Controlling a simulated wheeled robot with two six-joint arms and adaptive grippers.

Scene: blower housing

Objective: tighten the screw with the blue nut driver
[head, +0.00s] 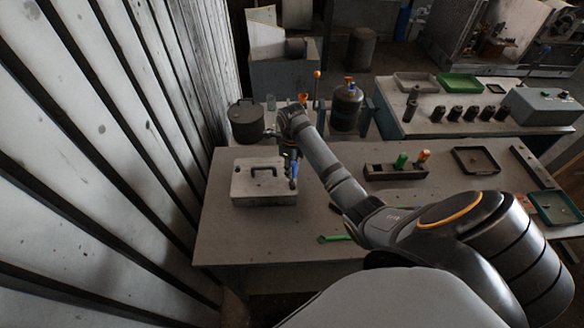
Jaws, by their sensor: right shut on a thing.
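The blue nut driver (294,171) is in my right gripper (291,157), which is shut on it. The driver points down at the right edge of the pale blower housing (250,190), a box with a dark handle on top. The screw is too small to tell or is hidden by the driver and gripper, so I cannot tell whether the tip touches it. My right arm reaches across the table from the right. My left gripper is not in view.
A tool block (378,172) holds green and orange handled drivers. A green wrench (334,238) lies near the table's front edge. A dark tray (457,162) and a green tray (537,205) are at right. A dark pot (247,122) stands behind the housing.

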